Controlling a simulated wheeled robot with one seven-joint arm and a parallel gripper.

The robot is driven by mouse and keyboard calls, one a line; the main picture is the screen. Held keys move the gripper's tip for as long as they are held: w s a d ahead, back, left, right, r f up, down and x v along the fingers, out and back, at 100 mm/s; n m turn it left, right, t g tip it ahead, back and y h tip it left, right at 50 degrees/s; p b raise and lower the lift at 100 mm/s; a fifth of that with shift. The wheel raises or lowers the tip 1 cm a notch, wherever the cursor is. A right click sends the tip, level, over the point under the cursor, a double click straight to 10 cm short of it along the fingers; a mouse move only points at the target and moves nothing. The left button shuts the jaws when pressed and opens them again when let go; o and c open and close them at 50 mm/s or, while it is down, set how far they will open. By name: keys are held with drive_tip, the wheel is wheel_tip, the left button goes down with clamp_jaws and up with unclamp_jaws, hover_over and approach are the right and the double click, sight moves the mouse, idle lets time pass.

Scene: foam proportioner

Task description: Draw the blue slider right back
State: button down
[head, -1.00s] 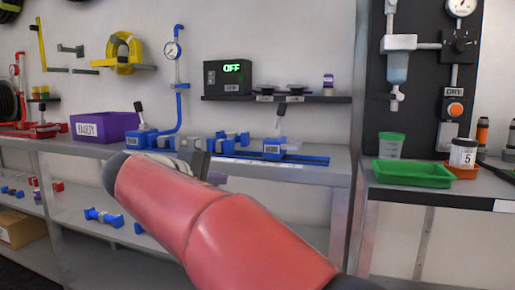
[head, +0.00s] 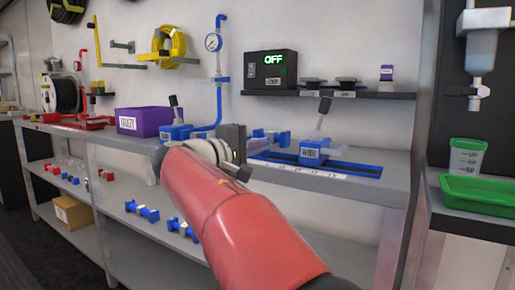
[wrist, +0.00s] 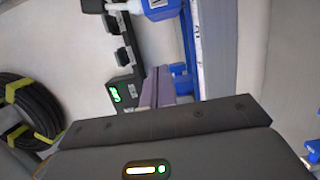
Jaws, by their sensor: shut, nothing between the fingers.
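The blue slider (head: 314,150) has a white label and an upright dark-tipped lever. It sits on a long blue rail (head: 345,167) with a white numbered scale along its front, on the upper grey shelf. In the wrist view the slider's blue block (wrist: 160,9) is cut off at the top edge, and the rail (wrist: 190,50) runs downward. My gripper (head: 238,140) is in front of the shelf, left of the slider and apart from it. Its fingers (wrist: 158,78) are shut and empty. My red arm hides part of the shelf front.
A second blue lever unit (head: 175,130) stands left beside a purple bin (head: 143,122). Blue fittings (head: 270,138) lie behind my gripper. A black box reading OFF (head: 270,70) and a small wall shelf (head: 380,95) are above. A green tray (head: 478,193) is at right.

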drive_tip(key=x, duration=0.6)
drive_tip(key=shift+s, duration=0.1)
drive_tip(key=shift+s+d, duration=0.75)
drive_tip(key=shift+d, duration=0.2)
drive_tip(key=shift+s+d+b, duration=0.35)
drive_tip(key=shift+s+d, duration=0.1)
drive_tip(key=shift+d, duration=0.15)
